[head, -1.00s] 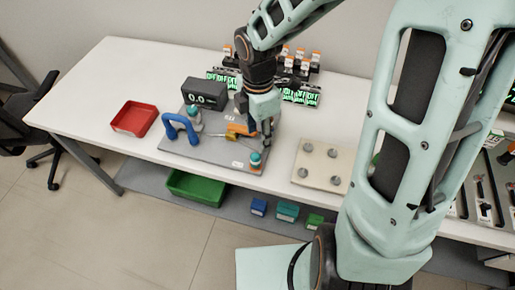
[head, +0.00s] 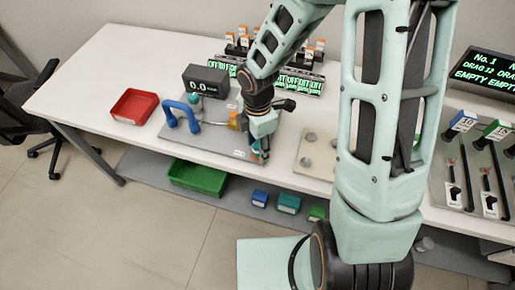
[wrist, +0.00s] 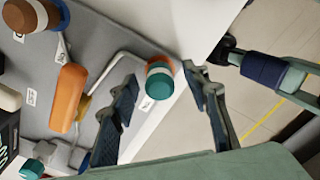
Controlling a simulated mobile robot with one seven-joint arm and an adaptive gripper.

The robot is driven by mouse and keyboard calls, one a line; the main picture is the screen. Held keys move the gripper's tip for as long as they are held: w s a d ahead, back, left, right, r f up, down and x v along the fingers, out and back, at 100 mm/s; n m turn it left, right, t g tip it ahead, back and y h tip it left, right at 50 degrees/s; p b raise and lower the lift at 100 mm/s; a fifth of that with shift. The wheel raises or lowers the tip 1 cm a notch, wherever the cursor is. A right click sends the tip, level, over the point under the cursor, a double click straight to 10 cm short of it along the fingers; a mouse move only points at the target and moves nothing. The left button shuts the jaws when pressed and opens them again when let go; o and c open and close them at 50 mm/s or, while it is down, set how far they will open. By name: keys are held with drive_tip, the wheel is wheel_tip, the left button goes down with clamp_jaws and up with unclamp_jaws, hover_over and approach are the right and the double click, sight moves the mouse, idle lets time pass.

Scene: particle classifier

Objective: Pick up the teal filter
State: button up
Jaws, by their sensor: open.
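In the head view the filter (head: 254,152) is partly hidden by my gripper (head: 262,150). My gripper is open, and in the wrist view its fingertips (wrist: 160,75) appear on either side of the filter, which lies beyond them. I cannot tell whether they touch it.
An orange handle (wrist: 68,98) and a bent metal rod (wrist: 117,60) lie near the filter. A blue arched handle (head: 180,112), dark display box (head: 205,81) and red tray (head: 134,107) stand left. A beige plate with grey knobs (head: 316,153) is right.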

drive_tip(key=c, duration=1.1)
drive_tip(key=shift+r, duration=0.15)
